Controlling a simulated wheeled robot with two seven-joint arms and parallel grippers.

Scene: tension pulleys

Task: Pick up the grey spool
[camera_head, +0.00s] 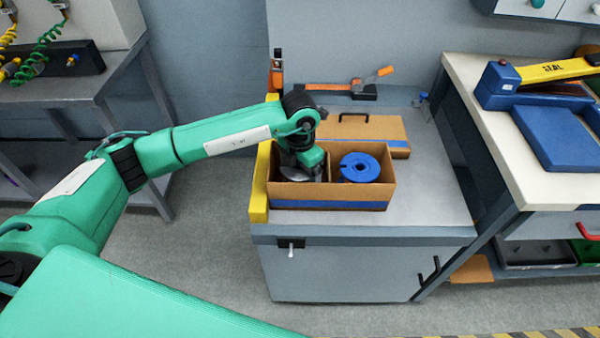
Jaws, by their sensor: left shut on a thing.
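An open cardboard box (330,205) with a blue stripe stands on the grey cabinet top. My left gripper (300,174) points down into its left compartment, and its fingertips are mostly hidden by the front wall. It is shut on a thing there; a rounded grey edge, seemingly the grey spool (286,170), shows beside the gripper. Most of that spool is hidden. A blue spool (360,167) sits in the right compartment, apart from the gripper. My right gripper is not in view.
A closed cardboard box (372,127) with a black handle stands behind the open one. An orange-handled clamp tool (350,88) lies at the back. A yellow edge strip (259,185) borders the cabinet's left side. A white bench (482,120) with a blue sealing machine (555,137) stands to the right.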

